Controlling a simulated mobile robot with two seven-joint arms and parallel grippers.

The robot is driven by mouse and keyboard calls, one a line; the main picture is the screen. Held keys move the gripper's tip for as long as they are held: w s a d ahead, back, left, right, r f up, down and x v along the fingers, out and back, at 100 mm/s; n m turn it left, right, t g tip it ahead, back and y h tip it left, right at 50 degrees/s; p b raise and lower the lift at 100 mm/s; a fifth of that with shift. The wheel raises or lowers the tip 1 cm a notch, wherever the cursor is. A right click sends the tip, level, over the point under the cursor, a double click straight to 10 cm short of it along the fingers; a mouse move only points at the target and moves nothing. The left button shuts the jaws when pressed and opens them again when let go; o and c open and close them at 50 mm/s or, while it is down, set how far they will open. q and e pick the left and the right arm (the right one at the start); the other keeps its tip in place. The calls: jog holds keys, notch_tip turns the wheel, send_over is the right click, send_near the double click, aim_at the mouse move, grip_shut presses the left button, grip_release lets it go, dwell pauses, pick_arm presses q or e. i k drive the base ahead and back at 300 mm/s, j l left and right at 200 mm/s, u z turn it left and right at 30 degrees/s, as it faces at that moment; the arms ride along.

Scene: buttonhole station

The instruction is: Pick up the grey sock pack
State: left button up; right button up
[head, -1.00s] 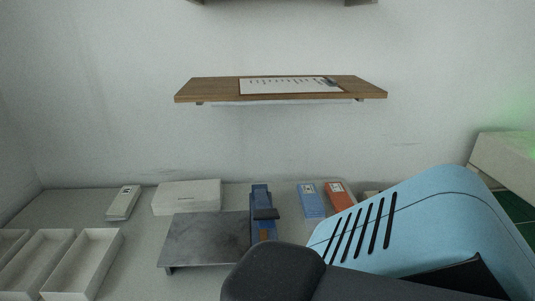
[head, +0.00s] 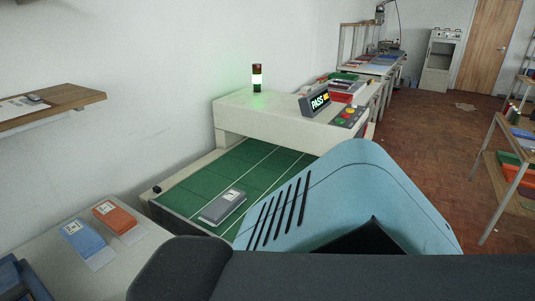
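A grey pack (head: 222,206) with a white label lies flat on the green gridded surface (head: 190,190), near its front edge. It looks like the grey sock pack. Its whole top shows, close to the left edge of my light blue body part. Neither of my grippers shows in the head view. A large light blue and dark part of my own body fills the lower middle and hides part of the green surface.
A blue pack (head: 83,239) and an orange pack (head: 116,217) lie on the grey table at lower left. A cream housing (head: 262,115) with a green-lit lamp (head: 257,78) and PASS sign (head: 319,102) spans the green surface. A shelf rack (head: 505,165) stands right.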

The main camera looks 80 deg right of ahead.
aim_at(217, 212)
jog(key=z, duration=2.9)
